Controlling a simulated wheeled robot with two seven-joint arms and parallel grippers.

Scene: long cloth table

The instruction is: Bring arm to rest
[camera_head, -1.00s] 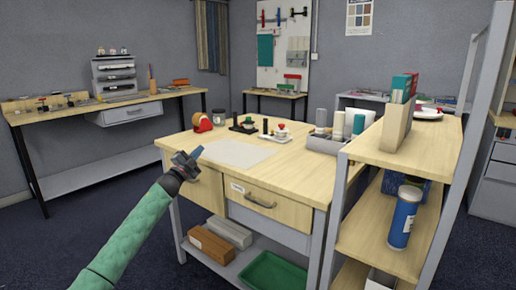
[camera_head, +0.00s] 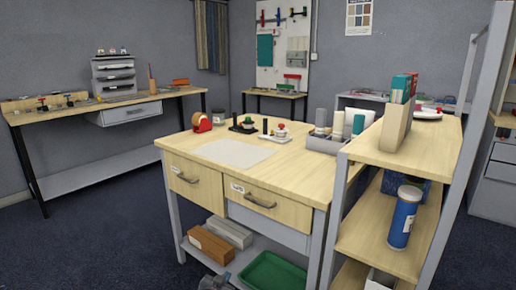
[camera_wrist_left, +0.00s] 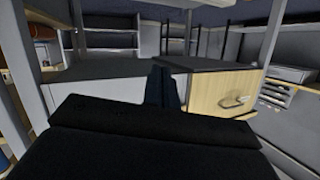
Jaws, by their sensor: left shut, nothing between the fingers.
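My left gripper (camera_head: 214,282) shows only as a small grey piece at the bottom edge of the head view, below the workbench's lower shelf. The rest of the left arm is out of that view. In the left wrist view the dark fingers (camera_wrist_left: 163,86) point forward, shut and empty, in front of a wooden drawer front with a handle (camera_wrist_left: 222,92). My right gripper is not in view.
The wooden workbench (camera_head: 305,178) has two front drawers with handles, the left one (camera_head: 195,182) and the right one (camera_head: 265,203). A green tray (camera_head: 272,272) and a brown box (camera_head: 211,245) sit on its lower shelf. A shelf unit (camera_head: 440,160) stands at the right. Dark floor is clear at left.

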